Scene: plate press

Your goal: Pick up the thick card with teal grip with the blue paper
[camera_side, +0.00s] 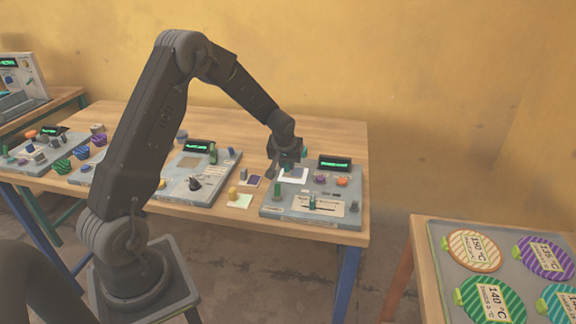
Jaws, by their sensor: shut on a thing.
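My gripper (286,170) is at the end of my arm, low over the back left of the right-hand grey press panel (335,217). It is shut on a small teal grip (289,167), which is partly hidden by the fingers. A pale, almost white card (296,178) shows directly under the gripper; the frame is too small to tell its paper's tint or whether it touches the panel. A dark blue-purple card (254,182) with a light border lies on the table left of the panel. A pale green card with a yellow grip (233,193) lies nearer the front.
The right-hand panel has a lit green display (335,163), purple and orange knobs, a green handle (278,189) and a slider plate. Another panel (190,193) stands to its left. A tray of striped discs (497,312) stands front right. The wooden table's back is clear.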

